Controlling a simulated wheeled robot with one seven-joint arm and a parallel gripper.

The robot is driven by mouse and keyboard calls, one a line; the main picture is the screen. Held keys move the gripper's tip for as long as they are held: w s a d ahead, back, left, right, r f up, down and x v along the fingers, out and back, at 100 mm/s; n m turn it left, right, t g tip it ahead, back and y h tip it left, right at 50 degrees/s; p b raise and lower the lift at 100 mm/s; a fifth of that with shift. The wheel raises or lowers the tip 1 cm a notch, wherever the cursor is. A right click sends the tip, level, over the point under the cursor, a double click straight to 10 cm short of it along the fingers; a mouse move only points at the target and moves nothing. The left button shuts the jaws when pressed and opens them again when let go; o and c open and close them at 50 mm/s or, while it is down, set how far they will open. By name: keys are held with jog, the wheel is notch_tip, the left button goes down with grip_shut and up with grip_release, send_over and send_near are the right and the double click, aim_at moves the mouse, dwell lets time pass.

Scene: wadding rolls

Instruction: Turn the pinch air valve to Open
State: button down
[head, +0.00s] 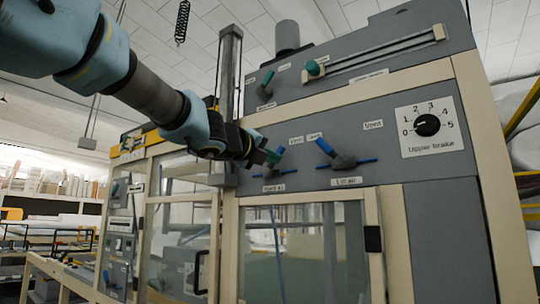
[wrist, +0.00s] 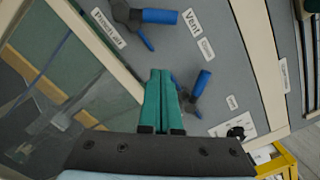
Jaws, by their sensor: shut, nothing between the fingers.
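The pinch air valve is a dark valve body with a blue lever (head: 277,153) above the "Pinch air" label (head: 273,188). Its lever tilts up and right, toward the "Vent" label (head: 296,140). In the wrist view its blue lever (wrist: 160,16) lies at the top, pointing toward "Vent" (wrist: 192,22), with the "Pinch air" label (wrist: 108,27) at left. My gripper (head: 270,157) is at the valve in the head view and hides part of it. Its teal fingers are shut and empty in the wrist view (wrist: 160,72), apart from the pinch lever there. The pinch valve's own Open label is not visible.
The lift air valve (head: 342,160) stands just right, its blue lever tilted up and left toward "Open" (head: 314,136). It also shows right of my fingers in the wrist view (wrist: 203,80). The upper brake dial (head: 427,126) is farther right. A cream-framed glass door (head: 300,250) is below.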

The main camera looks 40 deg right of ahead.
jog(key=w+d+r+p, duration=0.2)
jog(key=w+d+p, duration=0.2)
jog(key=d, duration=0.3)
jog(key=shift+w+r, duration=0.35)
jog(key=shift+w, duration=0.25)
